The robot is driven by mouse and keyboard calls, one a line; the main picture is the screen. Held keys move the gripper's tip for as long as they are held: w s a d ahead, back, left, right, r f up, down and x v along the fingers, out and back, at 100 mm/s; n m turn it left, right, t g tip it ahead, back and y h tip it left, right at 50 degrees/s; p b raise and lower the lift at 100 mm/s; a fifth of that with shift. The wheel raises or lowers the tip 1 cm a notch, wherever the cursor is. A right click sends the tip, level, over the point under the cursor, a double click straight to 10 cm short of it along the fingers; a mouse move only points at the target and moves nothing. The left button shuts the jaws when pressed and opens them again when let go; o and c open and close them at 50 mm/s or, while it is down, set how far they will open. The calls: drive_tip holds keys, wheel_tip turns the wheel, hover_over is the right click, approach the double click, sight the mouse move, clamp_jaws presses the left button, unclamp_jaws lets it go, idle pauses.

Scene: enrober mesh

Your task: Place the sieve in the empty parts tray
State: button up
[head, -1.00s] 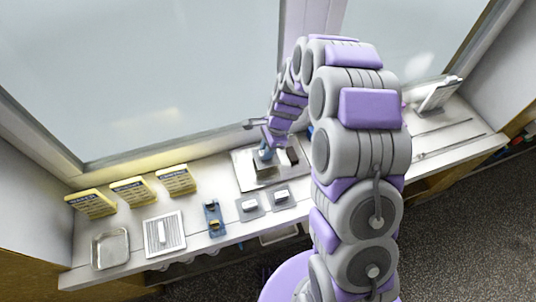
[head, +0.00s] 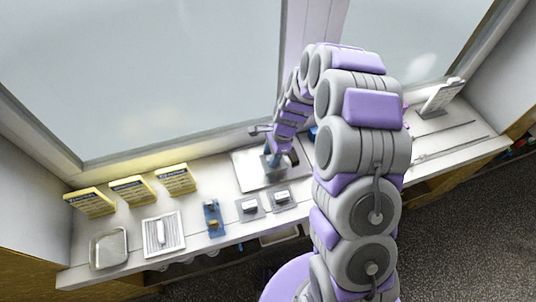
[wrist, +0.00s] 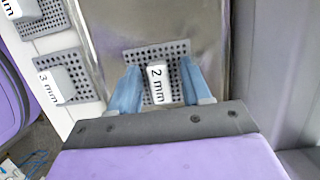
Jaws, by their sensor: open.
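A dark perforated sieve (wrist: 141,57) with a white block handle marked "2 mm" lies on a shiny metal plate (wrist: 200,22). My gripper (wrist: 159,66) is open over it, with one blue finger on each side of the handle; contact cannot be told. In the head view my gripper (head: 272,160) is low over the metal plate (head: 248,179), and the sieve is mostly hidden there. A shallow silver tray (head: 109,248) at the far left of the bench is empty.
Another sieve marked "3 mm" (wrist: 57,80) and a further one (wrist: 38,14) lie beside the plate. A ribbed tray (head: 163,235) holding a white bar, a blue holder (head: 213,219) and yellow signs (head: 132,191) stand leftward. Thin rods lie on the right.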

drive_tip(key=shift+d+r, duration=0.1)
drive_tip(key=shift+d, duration=0.6)
drive_tip(key=shift+d+r, duration=0.15)
drive_tip(key=shift+r, duration=0.1)
drive_tip(key=v, duration=0.2)
drive_tip(key=a+p+v, duration=0.1)
drive_tip(key=v, duration=0.3)
drive_tip(key=shift+a+r+p, duration=0.3)
drive_tip(key=shift+a+r, duration=0.05)
drive_tip(key=shift+a, duration=0.05)
drive_tip(key=s+d+r+n+h, duration=0.1)
drive_tip(key=s+d+r+n, duration=0.25)
drive_tip(key=s+r, duration=0.4)
drive_tip(key=s+d+r+n, duration=0.2)
drive_tip(key=s+r+n, duration=0.2)
drive_tip(key=s+r, duration=0.3)
drive_tip(key=s+d+r+n+h, duration=0.1)
drive_tip(key=s+d+r+n, duration=0.2)
drive_tip(key=s, duration=0.6)
drive_tip(key=s+d+r+n+g, duration=0.1)
drive_tip(key=s+d+r+n, duration=0.1)
drive_tip(key=s, duration=0.8)
drive_tip(key=shift+s+d+r+n+h+p, duration=0.2)
drive_tip(key=shift+d+r+n+h+p, duration=0.2)
drive_tip(key=shift+n, duration=0.75)
drive_tip(key=shift+a, duration=0.35)
